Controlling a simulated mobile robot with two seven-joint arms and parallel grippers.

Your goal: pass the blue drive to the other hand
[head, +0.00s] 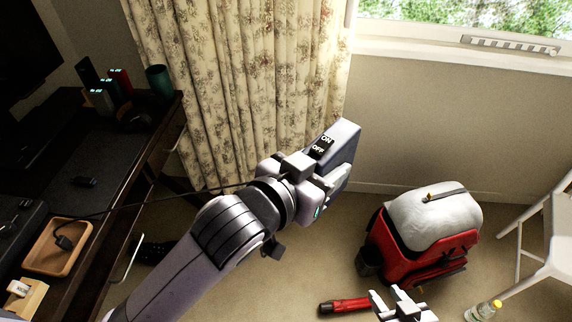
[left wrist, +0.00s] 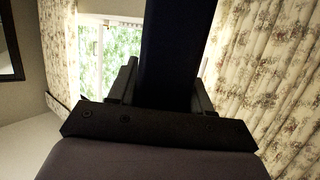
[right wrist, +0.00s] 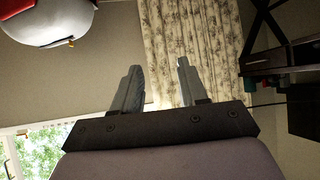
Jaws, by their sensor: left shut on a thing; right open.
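The blue drive (head: 346,146) is a flat blue-grey block, held tilted in the air in front of the curtain and wall. My left gripper (head: 322,178) is shut on its lower part. In the left wrist view the drive (left wrist: 176,50) is a dark slab between the fingers (left wrist: 160,88), reaching beyond the top edge. My right gripper (head: 398,304) is low at the bottom edge of the head view, apart from the drive. In the right wrist view its fingers (right wrist: 156,88) are apart with nothing between them.
A red and white bag (head: 425,235) stands on the floor at right. A red torch (head: 344,305), a bottle (head: 483,310) and a white chair (head: 545,245) are near it. The dark desk at left holds a wooden tray (head: 76,268) and a green cup (head: 159,82).

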